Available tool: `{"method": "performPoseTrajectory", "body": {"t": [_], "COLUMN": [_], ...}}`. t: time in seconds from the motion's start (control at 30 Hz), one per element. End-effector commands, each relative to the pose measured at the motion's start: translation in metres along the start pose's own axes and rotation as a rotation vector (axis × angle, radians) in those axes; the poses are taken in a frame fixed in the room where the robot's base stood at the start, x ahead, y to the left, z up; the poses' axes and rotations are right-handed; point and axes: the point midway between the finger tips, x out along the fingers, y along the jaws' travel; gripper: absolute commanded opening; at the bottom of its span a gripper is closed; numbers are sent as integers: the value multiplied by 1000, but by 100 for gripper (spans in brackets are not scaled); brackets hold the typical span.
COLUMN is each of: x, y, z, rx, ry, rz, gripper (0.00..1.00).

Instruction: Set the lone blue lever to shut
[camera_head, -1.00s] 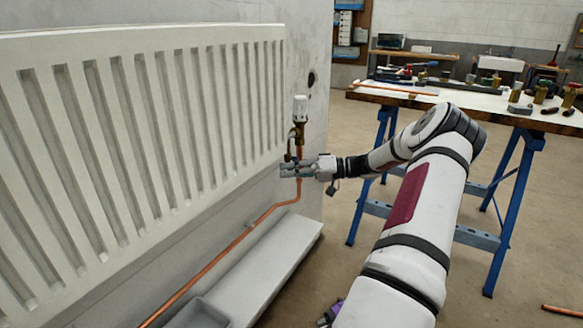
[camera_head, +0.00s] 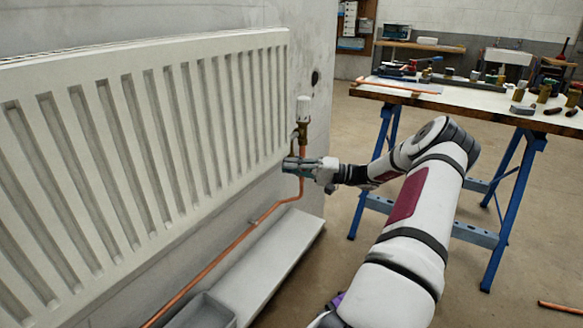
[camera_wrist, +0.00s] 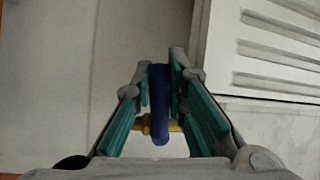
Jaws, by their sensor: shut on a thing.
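The blue lever (camera_wrist: 160,108) stands upright between my fingers in the wrist view, with a yellow brass part (camera_wrist: 143,124) crossing behind it. My gripper (camera_wrist: 160,72) is shut on the lever, its green-lined fingers on both sides. In the head view my gripper (camera_head: 288,166) is at the copper pipe (camera_head: 262,217), just below a brass valve (camera_head: 302,132) with a white cap (camera_head: 303,108). The lever is hidden by my gripper in the head view, so its angle to the pipe cannot be told there.
A white radiator (camera_head: 150,130) fills the left, close to my gripper. A pale ledge (camera_head: 265,270) and a grey bin (camera_head: 203,312) lie below the pipe. A workbench (camera_head: 450,96) with blue legs and several tools stands at the right. Open floor lies between.

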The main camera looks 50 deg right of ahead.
Motion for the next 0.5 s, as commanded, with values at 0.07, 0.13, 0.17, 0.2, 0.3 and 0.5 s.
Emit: {"method": "performPoseTrajectory", "body": {"t": [0.07, 0.13, 0.17, 0.2, 0.3, 0.5], "x": [-1, -1, -1, -1, -1, -1], "y": [1, 1, 1, 1, 1, 0], "z": [-1, -1, -1, -1, -1, 0], "rx": [1, 0, 0, 0, 0, 0], "ry": [3, 3, 3, 3, 3, 2], "rz": [2, 2, 2, 2, 2, 1], "gripper": [0, 0, 0, 0, 18, 34]}}
